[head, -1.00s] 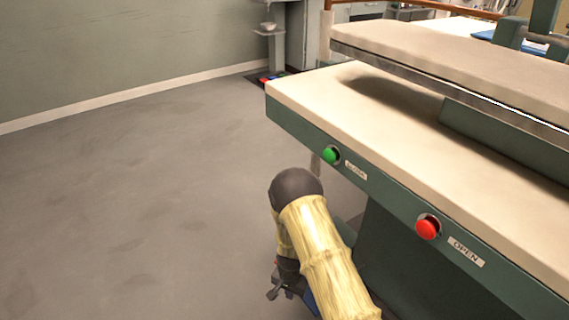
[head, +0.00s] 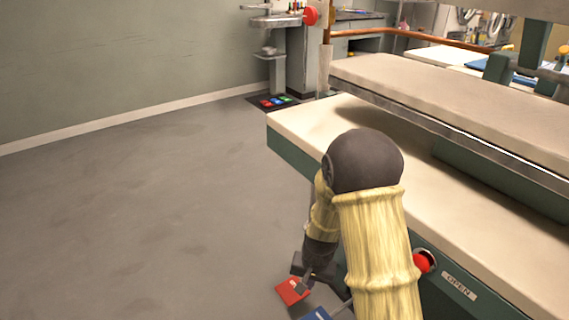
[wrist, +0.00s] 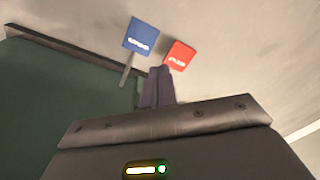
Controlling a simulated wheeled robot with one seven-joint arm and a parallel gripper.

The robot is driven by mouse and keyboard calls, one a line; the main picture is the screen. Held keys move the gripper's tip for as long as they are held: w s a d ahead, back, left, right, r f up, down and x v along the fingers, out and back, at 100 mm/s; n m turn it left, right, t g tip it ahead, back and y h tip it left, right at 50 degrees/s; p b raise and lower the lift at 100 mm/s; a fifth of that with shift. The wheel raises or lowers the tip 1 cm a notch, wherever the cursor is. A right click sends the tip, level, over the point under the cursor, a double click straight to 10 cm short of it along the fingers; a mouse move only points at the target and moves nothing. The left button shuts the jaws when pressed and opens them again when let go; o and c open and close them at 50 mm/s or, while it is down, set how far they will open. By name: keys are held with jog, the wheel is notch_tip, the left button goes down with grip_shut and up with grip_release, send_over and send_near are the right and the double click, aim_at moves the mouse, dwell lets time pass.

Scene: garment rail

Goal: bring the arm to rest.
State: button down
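My arm, in a yellowish sleeve with a dark elbow, stands bent in front of the press in the head view. My gripper (head: 302,282) hangs low at its end, pointing down beside the front of the press. In the wrist view the two fingers of my gripper (wrist: 158,84) lie close together, with nothing visible between them. The gripper looks shut and empty.
The press (head: 290,116) fills the right side, its upper plate raised. Its red OPEN button (head: 424,262) is partly covered by my arm. A red plate (head: 291,291) and a blue plate (wrist: 141,36) are low beyond the gripper. Floor (head: 130,210) at left is clear.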

jog(key=s+d+r+n+p, duration=0.1)
jog(key=s+d+r+p, duration=0.2)
jog(key=r, duration=0.4)
jog(key=s+d+r+n+t, duration=0.1)
jog(key=s+d+r, duration=0.2)
jog(key=s+r, duration=0.3)
jog(key=s+d+r+n+p, duration=0.1)
jog(key=s+d+r+p, duration=0.15)
jog(key=r, duration=0.55)
jog(key=w+a+p+v, duration=0.1)
jog(key=w+p+v, duration=0.1)
jog(key=p+v, duration=1)
jog(key=w+r+p+v, duration=0.1)
jog(key=w+p+v, duration=0.1)
jog(key=p+v, duration=1)
jog(key=w+a+p+v, duration=0.1)
jog(key=w+p+v, duration=0.2)
jog(key=p+v, duration=1)
jog(key=shift+s+a+r+h, duration=0.2)
jog(key=shift+a+r+h, duration=0.05)
jog(key=shift+r+h, duration=0.15)
